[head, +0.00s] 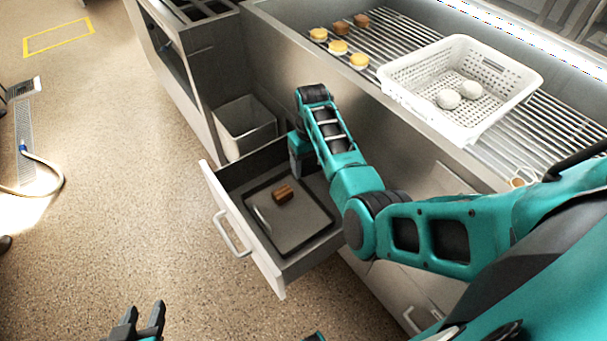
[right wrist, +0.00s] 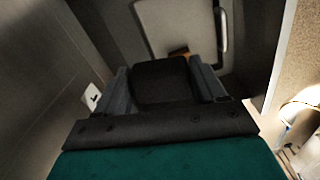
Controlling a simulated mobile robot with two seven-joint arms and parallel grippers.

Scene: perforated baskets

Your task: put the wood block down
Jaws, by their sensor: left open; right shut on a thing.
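A brown wooden block (head: 284,193) lies on a dark tray (head: 300,232) inside the open drawer (head: 268,262). A brown piece also shows in the right wrist view (right wrist: 180,51), mostly hidden. My right gripper (head: 296,165) reaches down over the drawer's far side, above and behind the brown block in the head view. In the right wrist view its two grey fingers (right wrist: 162,88) are shut on a dark, block-shaped thing (right wrist: 160,78); I cannot tell its material in the shadow. My left gripper (head: 138,322) is open and empty, over the floor at the bottom left.
A white perforated basket (head: 425,105) with two pale round things stands on the rack at the upper right. Several round yellow and brown items (head: 338,47) lie left of it. A grey bin (head: 245,128) stands behind the drawer. The floor at left is mostly clear.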

